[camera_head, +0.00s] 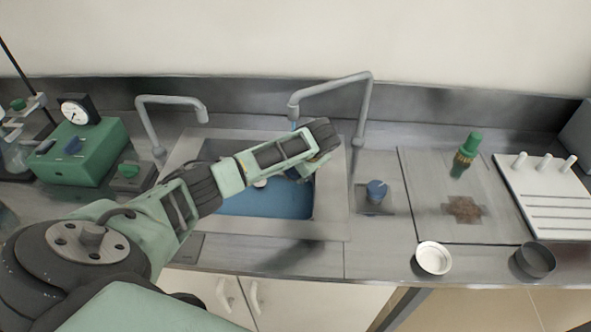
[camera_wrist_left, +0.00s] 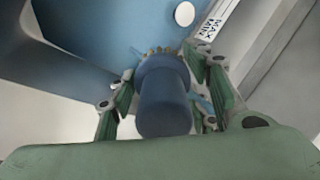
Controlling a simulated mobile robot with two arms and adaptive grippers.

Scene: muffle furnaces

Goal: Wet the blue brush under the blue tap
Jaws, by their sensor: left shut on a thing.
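The blue brush (camera_wrist_left: 163,100) is held between the green fingers of my left gripper (camera_wrist_left: 170,112) in the left wrist view, with yellowish bristles at its far end. In the head view my left gripper (camera_head: 312,168) is over the blue sink basin (camera_head: 265,202) and shut on the brush, which is mostly hidden there. The tap with the blue knob (camera_head: 377,189) has a grey spout (camera_head: 335,84) arching above the gripper. A small blue streak shows under the spout's end; I cannot tell if it is water. My right gripper is out of view.
A second tap (camera_head: 172,100) with a green knob (camera_head: 129,171) stands left. A white dish (camera_head: 433,258), a dark dish (camera_head: 535,260) and a white pegged rack (camera_head: 560,213) are nearby.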

